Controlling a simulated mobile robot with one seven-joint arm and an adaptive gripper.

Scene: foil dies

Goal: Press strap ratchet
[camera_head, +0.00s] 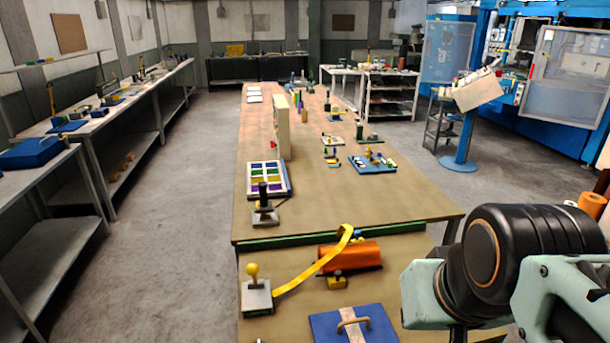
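A yellow strap (312,268) runs from a grey block (257,298) up over an orange roll (350,255) on the near table section. The grey block carries an upright lever with a yellow knob (252,270); it looks like the strap ratchet. The lever stands about upright. A small yellow block with a dark knob (338,283) sits in front of the roll. My arm's mint and black links fill the lower right, right of the roll. My gripper is not in view, so its state and contact are hidden.
A blue board with a wooden handle (350,325) lies in front of the roll. Behind, the long table (330,210) holds a colored-compartment tray (268,163), a dark-handled press-like device (265,210) and a blue tray (372,163). The floor left of the table is clear.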

